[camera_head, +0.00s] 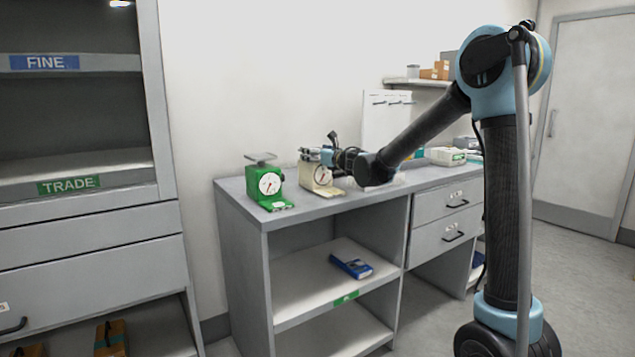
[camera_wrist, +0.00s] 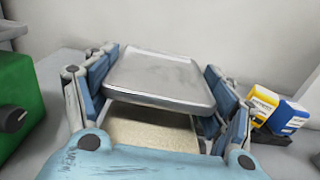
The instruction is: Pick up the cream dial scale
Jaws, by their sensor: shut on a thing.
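The cream dial scale (camera_head: 312,180) stands upright on the grey counter, its round dial facing the front. My gripper (camera_head: 318,156) is at the top of the scale and is shut on it. In the wrist view, the fingers of my gripper (camera_wrist: 155,100) lie on both sides of the scale's metal pan (camera_wrist: 160,75). The cream body (camera_wrist: 155,132) shows below the pan. The exact finger contact is hidden under the pan. I cannot tell whether the base is clear of the counter.
A green dial scale (camera_head: 266,187) stands to the left on the counter (camera_head: 345,203); its side shows in the wrist view (camera_wrist: 18,100). Yellow and blue boxes (camera_wrist: 275,110) stand to the right there. A white device (camera_head: 446,156) sits farther right. A blue box (camera_head: 352,266) lies on the shelf below.

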